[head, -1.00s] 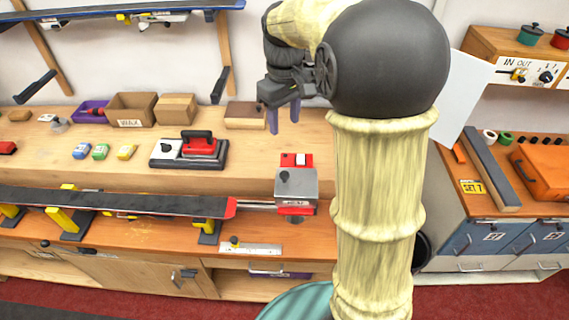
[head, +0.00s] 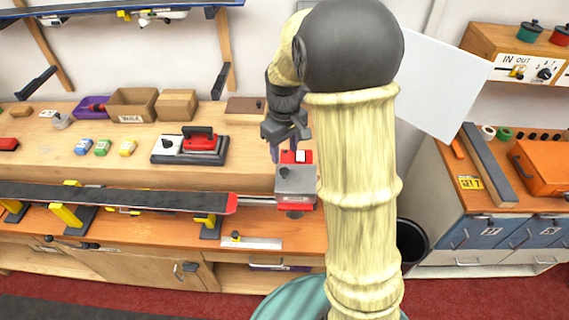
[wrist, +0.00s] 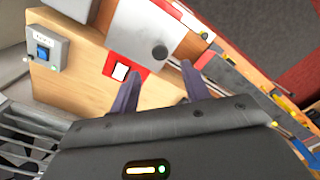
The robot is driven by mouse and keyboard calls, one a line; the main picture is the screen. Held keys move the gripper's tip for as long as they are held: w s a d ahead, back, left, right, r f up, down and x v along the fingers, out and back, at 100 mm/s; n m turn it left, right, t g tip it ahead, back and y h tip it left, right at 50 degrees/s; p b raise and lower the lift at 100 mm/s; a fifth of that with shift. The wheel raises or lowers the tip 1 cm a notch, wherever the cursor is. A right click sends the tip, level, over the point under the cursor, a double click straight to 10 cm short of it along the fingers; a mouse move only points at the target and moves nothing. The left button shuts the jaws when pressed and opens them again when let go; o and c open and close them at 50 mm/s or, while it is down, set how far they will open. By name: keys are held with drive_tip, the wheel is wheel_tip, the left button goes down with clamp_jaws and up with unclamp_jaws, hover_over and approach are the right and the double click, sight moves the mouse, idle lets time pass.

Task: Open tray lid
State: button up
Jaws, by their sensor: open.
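A grey lid with a dark round knob (head: 297,181) sits flat on a small red unit (head: 304,157) at the bench's front edge, beside the red ski tip. The lid looks shut. In the wrist view, the pale lid's knob (wrist: 160,52) shows just beyond the fingertips, with the red part and its white switch (wrist: 120,71) to the left. My gripper (head: 288,151) is open and empty, just behind and above the unit, fingers pointing down. It also shows in the wrist view (wrist: 161,73), its two fingers apart. I see no contact with the knob.
A long dark ski (head: 130,202) lies in yellow clamps left of the unit. A red-handled tool on a dark base (head: 190,146), cardboard boxes (head: 132,104) and a brown box (head: 245,107) stand behind.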

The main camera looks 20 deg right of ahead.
sight(285, 170)
wheel_tip(285, 170, down, 7)
drive_tip(key=shift+f+p, duration=0.1)
drive_tip(key=shift+p, duration=0.55)
clamp_jaws()
